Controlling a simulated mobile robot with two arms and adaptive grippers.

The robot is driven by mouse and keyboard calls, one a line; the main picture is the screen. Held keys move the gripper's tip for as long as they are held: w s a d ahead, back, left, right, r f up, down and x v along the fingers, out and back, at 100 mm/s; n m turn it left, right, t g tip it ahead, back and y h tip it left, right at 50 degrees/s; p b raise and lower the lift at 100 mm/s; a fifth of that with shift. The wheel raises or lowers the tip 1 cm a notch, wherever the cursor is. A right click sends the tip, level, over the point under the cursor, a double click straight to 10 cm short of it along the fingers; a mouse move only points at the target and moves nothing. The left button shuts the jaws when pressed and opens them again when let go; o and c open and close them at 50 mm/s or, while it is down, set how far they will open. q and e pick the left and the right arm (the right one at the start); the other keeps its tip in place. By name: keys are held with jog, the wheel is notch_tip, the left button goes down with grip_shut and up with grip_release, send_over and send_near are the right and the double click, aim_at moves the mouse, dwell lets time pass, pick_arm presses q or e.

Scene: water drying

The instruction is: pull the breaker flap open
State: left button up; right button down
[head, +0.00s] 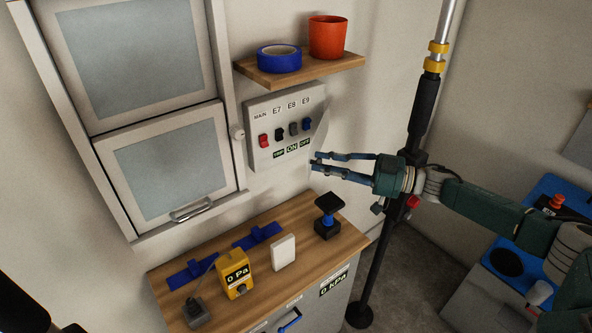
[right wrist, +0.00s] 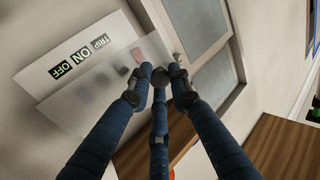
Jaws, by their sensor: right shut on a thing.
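The breaker box (head: 262,152) is a pale wall panel with a red switch and several dark ones under the labels MAIN, E7, E8 and E9. In the right wrist view its TRIP, ON and OFF labels (right wrist: 77,57) are clear. The translucent flap (right wrist: 100,88) blurs the switches behind it there. It seems to stand off the box, but the angle is hard to tell. My right gripper (head: 316,162) is at the box's lower right; in the wrist view its fingertips (right wrist: 159,82) close together at the flap's edge. The held part is mostly hidden. My left gripper is out of view.
A shelf (head: 335,62) with blue tape (head: 279,58) and an orange cup (head: 328,37) is above the box.

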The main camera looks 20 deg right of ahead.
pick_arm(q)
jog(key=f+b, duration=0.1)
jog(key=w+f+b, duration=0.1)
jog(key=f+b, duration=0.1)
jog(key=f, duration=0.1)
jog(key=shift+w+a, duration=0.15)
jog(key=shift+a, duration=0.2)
pick_arm(e)
jog(key=d+g, duration=0.1)
jog(key=s+d+n+y, duration=0.1)
jog(key=d+r+n+g, duration=0.1)
jog(key=shift+s+d+g+y, duration=0.15)
jog(key=shift+d+g+y, duration=0.15)
jog(key=shift+d+y, duration=0.1)
jog(key=c, duration=1.7)
grip_release()
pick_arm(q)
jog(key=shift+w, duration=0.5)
pick_arm(e)
jog(key=shift+o, duration=0.6)
jog(key=shift+a+f, duration=0.1)
jog(key=shift+f, duration=0.15)
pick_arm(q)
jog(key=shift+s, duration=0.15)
pick_arm(e)
jog(key=v, duration=1.2)
